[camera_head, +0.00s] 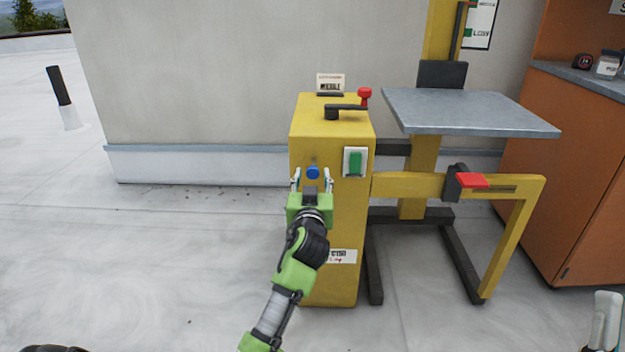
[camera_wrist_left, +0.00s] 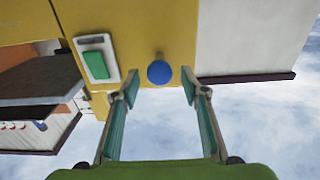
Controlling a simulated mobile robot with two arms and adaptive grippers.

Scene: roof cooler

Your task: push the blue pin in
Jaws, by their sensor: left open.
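The blue pin (camera_head: 313,172) has a round head and sticks out of the front face of the yellow cabinet (camera_head: 325,230). My left gripper (camera_head: 312,181) is open in front of that face, with one finger to each side of the pin in the head view. In the left wrist view the blue pin (camera_wrist_left: 160,72) shows just beyond and between the open fingertips (camera_wrist_left: 160,80), touching neither. Part of my right gripper (camera_head: 606,320) shows at the bottom right corner of the head view; its fingers cannot be made out clearly.
A green rocker switch (camera_head: 355,162) sits right of the pin. A black crank with a red knob (camera_head: 365,95) is on the cabinet top. A grey platform (camera_head: 470,112) and a yellow frame with a red-handled lever (camera_head: 472,180) stand to the right, beside an orange counter (camera_head: 570,170).

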